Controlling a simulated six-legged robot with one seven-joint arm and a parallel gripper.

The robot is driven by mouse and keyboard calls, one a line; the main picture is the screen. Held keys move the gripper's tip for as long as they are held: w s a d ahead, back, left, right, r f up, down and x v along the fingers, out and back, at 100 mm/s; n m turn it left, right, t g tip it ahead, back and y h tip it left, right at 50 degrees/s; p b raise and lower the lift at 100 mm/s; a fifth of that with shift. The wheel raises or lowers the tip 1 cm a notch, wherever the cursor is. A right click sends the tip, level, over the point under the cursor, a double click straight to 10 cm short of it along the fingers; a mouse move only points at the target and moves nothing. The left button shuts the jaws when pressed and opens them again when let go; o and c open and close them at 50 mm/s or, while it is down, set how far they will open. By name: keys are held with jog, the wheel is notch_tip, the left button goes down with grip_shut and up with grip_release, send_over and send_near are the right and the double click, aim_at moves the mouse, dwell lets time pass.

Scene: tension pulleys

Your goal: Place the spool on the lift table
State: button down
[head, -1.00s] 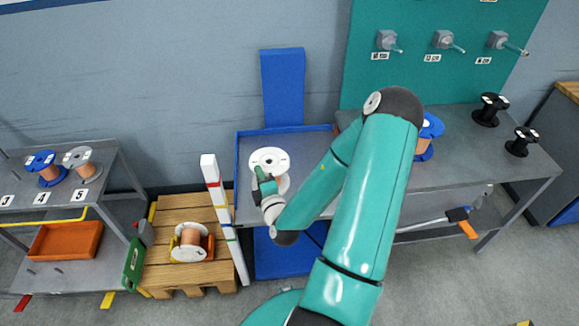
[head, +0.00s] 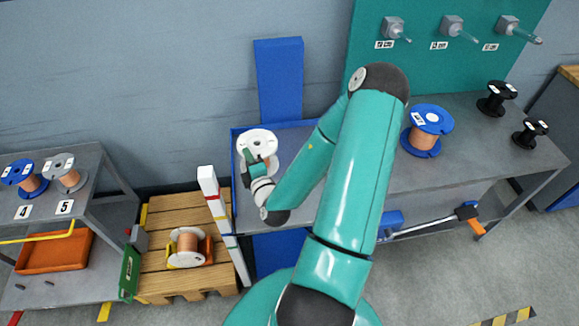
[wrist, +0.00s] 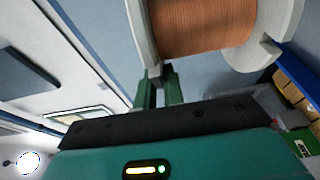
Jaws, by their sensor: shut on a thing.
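A white-flanged spool (head: 259,140) wound with copper wire is held in my gripper (head: 250,158). In the head view it is over the back left part of the lift table (head: 299,137), a grey top with a blue rim. In the wrist view the green fingers (wrist: 158,90) are shut on the edge of one white flange, and the copper winding of the spool (wrist: 205,25) fills the top. The spool's underside is hidden, so I cannot tell whether it touches the table. My arm covers the table's right part.
A white post with coloured bands (head: 222,222) stands by the table's left front. A wooden pallet (head: 180,277) left of it bears another copper spool (head: 187,247). The grey bench (head: 475,150) at right bears a blue spool (head: 428,127) and two black spools. A blue column (head: 279,80) rises behind.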

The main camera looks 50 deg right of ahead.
jog(key=shift+w+a+r, duration=0.1)
send_over(275, 164)
notch_tip(275, 164, down, 4)
jog(key=s+d+f, duration=0.1)
jog(key=d+f, duration=0.3)
jog(key=f, duration=0.5)
jog(key=shift+d, duration=0.35)
jog(key=c, duration=1.5)
grip_release()
jog(key=shift+f, duration=0.15)
